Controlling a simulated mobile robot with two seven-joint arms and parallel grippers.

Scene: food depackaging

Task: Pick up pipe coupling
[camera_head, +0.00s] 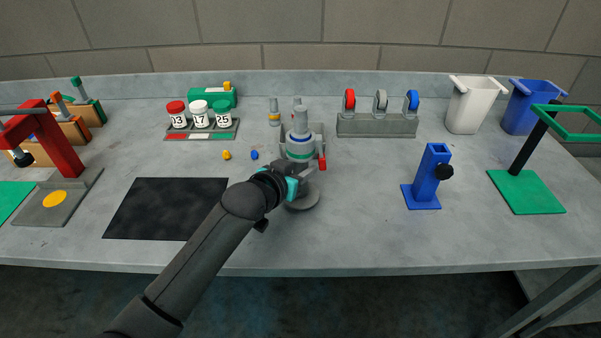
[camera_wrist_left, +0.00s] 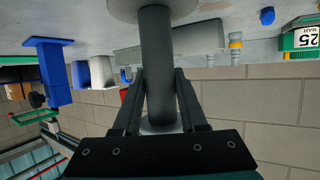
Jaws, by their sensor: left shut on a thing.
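A grey pipe piece stands upright near the middle of the table in the head view, with a wide upper collar (camera_head: 300,146), a green ring and a round grey base (camera_head: 303,201). My left gripper (camera_head: 293,187) has its teal-marked end against its lower part. In the left wrist view, which looks upside down, the fingers (camera_wrist_left: 159,85) are shut on a grey cylinder (camera_wrist_left: 157,50) between the round base (camera_wrist_left: 152,10) and a wider pale part. I cannot tell which part is the coupling, nor whether the base touches the table. My right gripper is out of view.
Behind the pipe is a grey holder (camera_head: 317,132) with a red-handled part (camera_head: 322,163). A black mat (camera_head: 150,208) lies left, a blue stand (camera_head: 430,180) right. Yellow (camera_head: 227,155) and blue (camera_head: 254,155) bits lie nearby. The front right table is clear.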

